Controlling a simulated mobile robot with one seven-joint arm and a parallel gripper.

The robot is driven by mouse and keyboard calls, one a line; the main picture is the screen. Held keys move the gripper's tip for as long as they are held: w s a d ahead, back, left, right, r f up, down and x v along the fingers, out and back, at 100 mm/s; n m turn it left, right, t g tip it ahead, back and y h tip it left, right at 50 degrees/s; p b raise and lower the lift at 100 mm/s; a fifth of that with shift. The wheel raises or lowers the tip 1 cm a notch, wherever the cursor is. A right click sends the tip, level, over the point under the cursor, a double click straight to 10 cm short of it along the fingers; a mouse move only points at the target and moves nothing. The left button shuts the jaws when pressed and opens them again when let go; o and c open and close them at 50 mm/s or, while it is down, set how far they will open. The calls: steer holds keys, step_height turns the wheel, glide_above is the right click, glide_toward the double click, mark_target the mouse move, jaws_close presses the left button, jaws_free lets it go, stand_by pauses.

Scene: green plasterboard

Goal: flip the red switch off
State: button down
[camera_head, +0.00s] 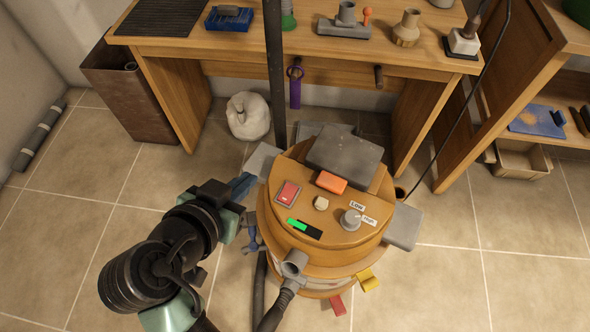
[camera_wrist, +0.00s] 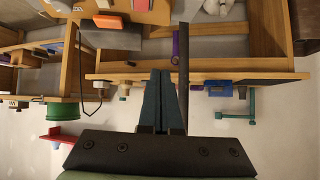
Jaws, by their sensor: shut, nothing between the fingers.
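The red switch (camera_head: 288,194) is a red rocker in a pale frame on the left of the tan top of a round vacuum-like machine (camera_head: 270,218). A lit green bar (camera_head: 297,225) shows just below it. My gripper (camera_head: 244,184) is left of the machine's top, apart from the switch, with its blue fingers pointing up and to the right. In the wrist view the blue fingers (camera_wrist: 160,75) are together and hold nothing. Part of the machine shows at the top left of that view; I cannot make out the red switch there.
An orange button (camera_head: 330,182), a small pale button (camera_head: 321,203) and a grey knob (camera_head: 351,220) share the panel. A dark grey block (camera_head: 344,158) rises behind. A dark pole (camera_head: 275,75) stands behind the machine, before a wooden workbench (camera_head: 330,72).

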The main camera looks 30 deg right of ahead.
steer(key=shift+m+g+h, duration=0.4)
steer(key=shift+g, duration=0.1)
steer(key=s+f, duration=0.1)
steer(key=s+d+f+b, duration=0.1)
steer(key=f, duration=0.1)
steer(key=shift+s+f, duration=0.3)
steer(key=b, duration=0.3)
glide_above(291, 184)
steer(key=s+a, duration=0.2)
steer(key=a, duration=0.1)
step_height(291, 184, down, 6)
steer(key=shift+s+f, duration=0.1)
steer(key=shift+s, duration=0.05)
steer(key=shift+w+d+f+b, duration=0.1)
steer(key=shift+f+b, duration=0.05)
steer(key=shift+f, duration=0.45)
steer(key=shift+w+d+f+b, duration=0.1)
steer(key=shift+f+b, duration=0.05)
steer(key=shift+f, duration=0.45)
steer(key=shift+d+f, duration=0.1)
steer(key=shift+f, duration=0.65)
steer(key=shift+w+d+f, duration=0.1)
steer(key=shift+f, duration=0.15)
